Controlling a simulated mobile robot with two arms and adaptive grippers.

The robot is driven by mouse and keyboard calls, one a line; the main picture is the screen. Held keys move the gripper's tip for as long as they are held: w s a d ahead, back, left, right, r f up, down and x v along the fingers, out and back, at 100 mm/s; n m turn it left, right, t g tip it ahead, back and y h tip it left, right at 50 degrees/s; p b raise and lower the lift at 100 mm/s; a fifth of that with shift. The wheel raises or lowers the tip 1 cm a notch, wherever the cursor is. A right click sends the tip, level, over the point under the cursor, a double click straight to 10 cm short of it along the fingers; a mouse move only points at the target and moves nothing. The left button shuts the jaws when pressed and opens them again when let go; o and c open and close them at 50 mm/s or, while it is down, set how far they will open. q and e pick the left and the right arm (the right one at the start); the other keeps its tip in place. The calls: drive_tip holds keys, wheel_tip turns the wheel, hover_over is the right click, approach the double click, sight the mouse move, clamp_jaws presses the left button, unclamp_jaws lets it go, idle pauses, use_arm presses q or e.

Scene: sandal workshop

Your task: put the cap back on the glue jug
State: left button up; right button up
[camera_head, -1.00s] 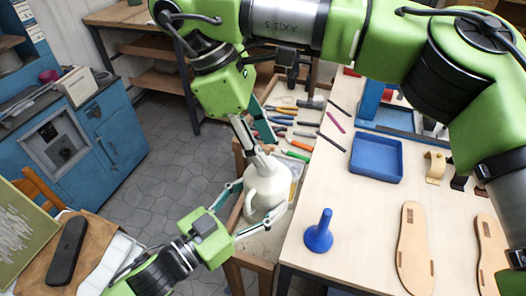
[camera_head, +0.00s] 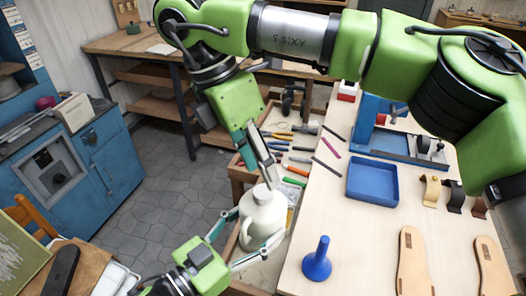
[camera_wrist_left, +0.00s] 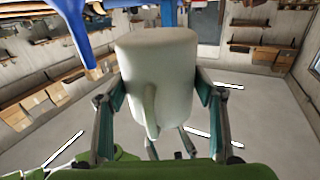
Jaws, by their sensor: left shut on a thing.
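In the left wrist view the jug's body and handle (camera_wrist_left: 150,108) show between the fingers. My right gripper (camera_head: 267,176) points down from above, its fingertips just over or at the jug's neck. I cannot tell whether it touches the jug or holds anything.
A blue funnel (camera_head: 317,262) stands on the workbench (camera_head: 350,235), right of the jug. A blue tray (camera_head: 372,182) and sandal soles (camera_head: 413,262) lie farther right. Several hand tools (camera_head: 296,170) lie behind the jug. Clear floor (camera_head: 160,190) is at the left.

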drive_tip(key=n, duration=0.4)
drive_tip(key=shift+r, duration=0.1)
drive_tip(key=n+y, duration=0.1)
drive_tip(key=n, duration=0.5)
drive_tip(key=shift+r, duration=0.15)
drive_tip(key=n, duration=0.4)
drive_tip(key=shift+r, duration=0.1)
drive_tip(key=n, duration=0.4)
drive_tip(key=n+y, duration=0.1)
drive_tip(key=n, duration=0.1)
drive_tip(key=shift+d+r+n, duration=0.15)
drive_tip(key=shift+r+n, duration=0.1)
drive_tip(key=shift+n, duration=0.05)
drive_tip(key=n, duration=0.4)
drive_tip(key=shift+r, duration=0.15)
drive_tip(key=n, duration=0.4)
drive_tip(key=n+y, duration=0.1)
drive_tip(key=n, duration=0.1)
drive_tip(key=shift+d+r, duration=0.1)
drive_tip(key=shift+r, duration=0.15)
drive_tip(key=n, duration=0.3)
drive_tip(key=shift+r+n, duration=0.2)
drive_tip(key=shift+n, duration=0.2)
drive_tip(key=n, duration=0.4)
drive_tip(key=shift+d+r+y, duration=0.1)
drive_tip(key=shift+r+y, duration=0.1)
drive_tip(key=shift+y, duration=0.2)
